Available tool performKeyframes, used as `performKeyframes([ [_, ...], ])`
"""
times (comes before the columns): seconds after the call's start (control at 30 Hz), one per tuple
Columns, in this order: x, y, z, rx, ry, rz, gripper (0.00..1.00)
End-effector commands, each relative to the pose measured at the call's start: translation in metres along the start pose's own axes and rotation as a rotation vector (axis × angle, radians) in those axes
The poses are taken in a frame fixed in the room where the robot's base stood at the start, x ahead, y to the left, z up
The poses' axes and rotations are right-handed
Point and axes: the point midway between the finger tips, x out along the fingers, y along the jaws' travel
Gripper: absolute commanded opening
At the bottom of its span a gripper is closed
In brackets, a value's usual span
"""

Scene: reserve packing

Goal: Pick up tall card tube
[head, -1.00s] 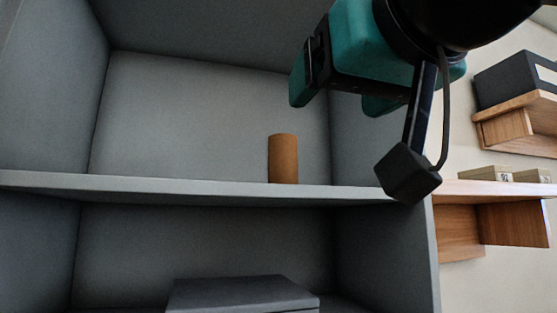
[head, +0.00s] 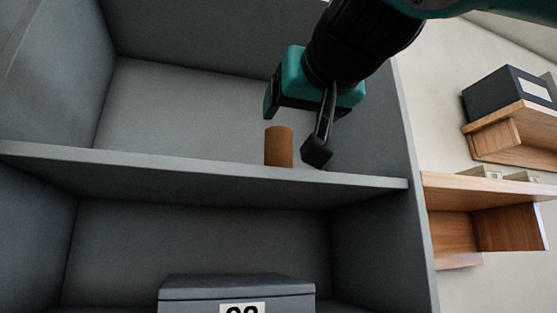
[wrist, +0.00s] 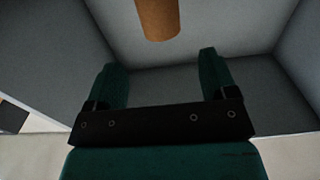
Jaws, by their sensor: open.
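The tall card tube (head: 279,147) is a brown cylinder standing upright on the grey shelf board (head: 150,163), near its front. In the wrist view the tube (wrist: 158,18) shows at the top, ahead of the fingertips and between their lines, with its far part cut off by the frame edge. My gripper (head: 305,108) has teal fingers and hangs above and a little right of the tube in the head view. In the wrist view my gripper (wrist: 162,62) is open, with nothing between its fingers.
The grey cubby's right side wall (head: 380,125) stands close to my gripper. A dark grey box (head: 190,292) with a number label sits in the compartment below. Wooden shelves (head: 495,200) with a dark box (head: 508,97) are at the right. The shelf left of the tube is clear.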

Motion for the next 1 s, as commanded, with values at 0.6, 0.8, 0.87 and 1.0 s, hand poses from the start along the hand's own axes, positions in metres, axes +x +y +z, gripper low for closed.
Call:
performKeyframes([
  [0.6, 0.068, -0.002, 0.0, -0.001, -0.002, 0.0, 0.78],
  [0.8, 0.07, -0.003, 0.001, 0.001, -0.001, -0.002, 0.78],
  [0.87, 0.07, -0.003, 0.001, 0.001, -0.001, -0.002, 0.78],
  [1.0, 0.07, -0.003, 0.001, 0.001, -0.001, -0.002, 0.46],
])
